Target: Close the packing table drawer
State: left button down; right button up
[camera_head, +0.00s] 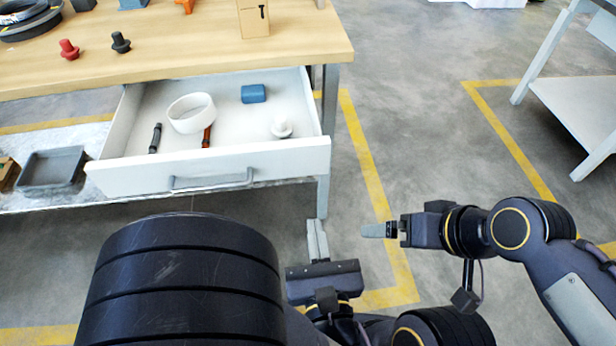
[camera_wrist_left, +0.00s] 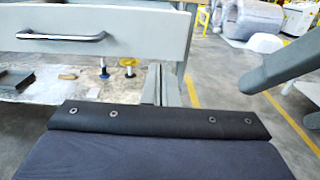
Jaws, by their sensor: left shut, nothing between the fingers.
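The packing table's white drawer (camera_head: 120,180) is pulled open below the wooden tabletop in the head view. Inside lie a white tape ring (camera_head: 191,113), a blue block (camera_head: 253,94), a white knob-like piece (camera_head: 281,127) and two thin dark and brown tools. My left gripper (camera_head: 317,238) is shut and empty, just in front of and below the drawer's right corner, apart from it. My right gripper (camera_head: 374,230) is right of it, seen edge-on, so its opening is unclear.
The tabletop (camera_head: 200,55) holds a red knob (camera_head: 69,49), a black knob (camera_head: 120,42) and a cardboard box (camera_head: 253,18). A lower shelf carries a grey tray (camera_head: 52,168). The table leg (camera_head: 324,190) stands near my left gripper.

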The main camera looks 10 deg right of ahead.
aim_at(303, 162)
pick_arm(q)
jog(key=w, duration=1.2)
jog(key=shift+w+d+b, duration=0.15)
jog(key=shift+w+b, duration=0.25)
pick_arm(e)
jog(key=shift+f, duration=0.4)
